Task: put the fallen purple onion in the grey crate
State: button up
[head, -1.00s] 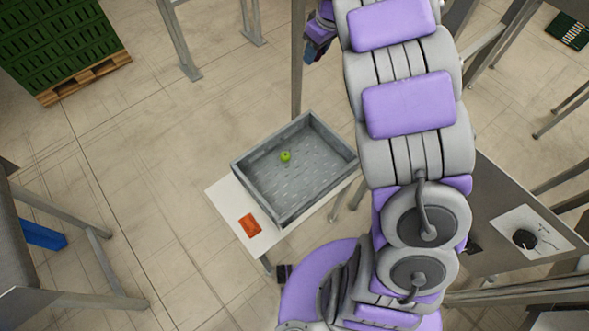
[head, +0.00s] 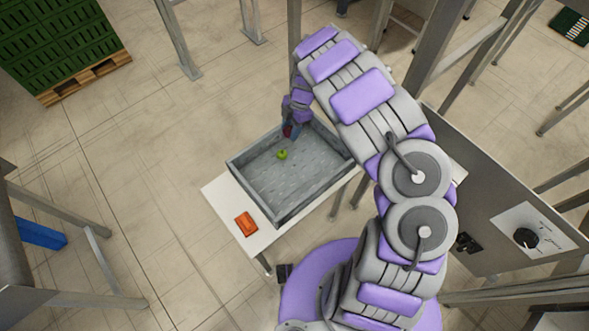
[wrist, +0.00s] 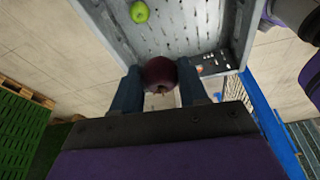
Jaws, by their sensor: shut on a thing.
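The purple onion (wrist: 160,75) is dark and round and sits between the two blue fingers of my gripper (wrist: 160,88) in the wrist view. My gripper is shut on it. In the head view my gripper (head: 291,131) is at the far edge of the grey crate (head: 241,180), and the onion shows only as a small dark red patch there. In the wrist view the perforated floor of the crate (wrist: 185,30) lies beyond the onion. The onion's exact height over the crate is hard to tell.
A green apple (head: 282,154) lies inside the crate. The crate stands on a white table (head: 222,197) with an orange-red object (head: 246,224) beside it. Green stacked crates (head: 55,50) stand on a pallet at upper left. A grey panel with a knob (head: 526,238) is at right.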

jog(key=s+a+f+n+g+h, duration=0.1)
jog(key=s+a+f+n, duration=0.5)
jog(key=f, duration=0.4)
jog(key=b, duration=0.4)
send_over(279, 180)
jog(key=d, duration=0.1)
jog(key=shift+n, duration=0.3)
jog(key=f, duration=0.5)
jog(key=shift+w+f, duration=0.3)
jog(key=b+x, duration=0.1)
jog(key=x, duration=0.1)
jog(key=w+x, duration=0.1)
jog(key=x, duration=0.1)
jog(key=shift+s+a+f+b, duration=0.1)
jog(key=shift+f+b, duration=0.1)
jog(key=shift+b, duration=0.2)
jog(key=shift+f, duration=0.2)
jog(key=shift+d+r, duration=0.15)
jog(key=shift+d, duration=0.25)
jog(key=o, duration=0.8)
jog(key=shift+o, duration=1.2)
jog(key=shift+a, duration=0.25)
jog(key=shift+d, duration=0.15)
